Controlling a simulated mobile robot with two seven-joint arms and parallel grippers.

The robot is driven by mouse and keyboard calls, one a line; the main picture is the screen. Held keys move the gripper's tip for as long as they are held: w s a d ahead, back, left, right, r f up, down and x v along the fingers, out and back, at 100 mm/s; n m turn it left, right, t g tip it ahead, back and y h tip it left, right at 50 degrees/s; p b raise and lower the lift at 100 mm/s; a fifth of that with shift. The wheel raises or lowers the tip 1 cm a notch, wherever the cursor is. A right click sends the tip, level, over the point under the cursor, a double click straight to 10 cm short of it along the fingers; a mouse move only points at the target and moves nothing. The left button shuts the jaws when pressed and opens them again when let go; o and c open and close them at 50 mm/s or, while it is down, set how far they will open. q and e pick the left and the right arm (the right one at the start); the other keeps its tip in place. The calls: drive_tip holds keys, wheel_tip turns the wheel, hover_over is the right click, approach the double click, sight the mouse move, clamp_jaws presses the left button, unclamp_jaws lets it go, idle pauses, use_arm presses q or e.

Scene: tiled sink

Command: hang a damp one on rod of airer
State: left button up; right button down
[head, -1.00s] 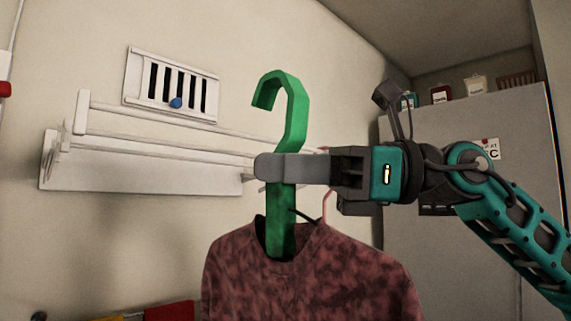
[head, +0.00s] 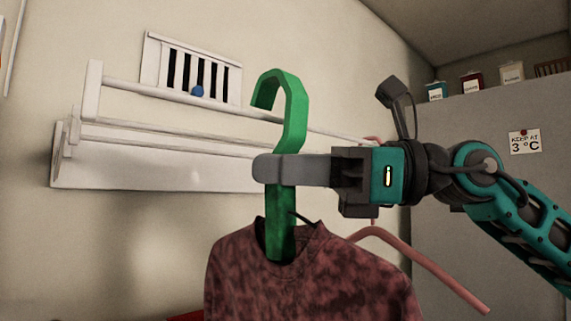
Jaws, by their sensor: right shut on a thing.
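My right gripper (head: 292,170) is shut on the neck of a green hanger (head: 294,122), just below its hook. A mottled dark-red shirt (head: 300,275) hangs from this hanger and runs out of the bottom of the picture. The white airer (head: 93,90) is fixed to the wall at the left, with long rods running rightward. The green hook overlaps the front rod (head: 190,100) in the picture, its opening facing left and down. I cannot tell the depth gap between hook and rod. My left gripper is not in view.
A pink hanger (head: 425,262) shows behind my right gripper and the shirt. A white wall vent (head: 235,85) with a blue knob (head: 197,91) is above the airer. A tall grey fridge (head: 455,130) stands at the right with small containers on top.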

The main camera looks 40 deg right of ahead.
drive_tip(key=shift+w+r, duration=0.1)
drive_tip(key=shift+w, duration=0.25)
drive_tip(key=shift+w+d+f+b, duration=0.1)
drive_tip(key=shift+w+f+b, duration=0.2)
drive_tip(key=shift+f+b, duration=0.35)
drive_tip(key=shift+s+f, duration=0.1)
drive_tip(key=shift+f, duration=0.25)
drive_tip(key=shift+s+f+b, duration=0.15)
drive_tip(key=shift+s+b, duration=0.1)
drive_tip(key=shift+b, duration=0.25)
drive_tip(key=shift+f, duration=0.15)
drive_tip(key=shift+f+b, duration=0.2)
drive_tip(key=shift+b, duration=0.1)
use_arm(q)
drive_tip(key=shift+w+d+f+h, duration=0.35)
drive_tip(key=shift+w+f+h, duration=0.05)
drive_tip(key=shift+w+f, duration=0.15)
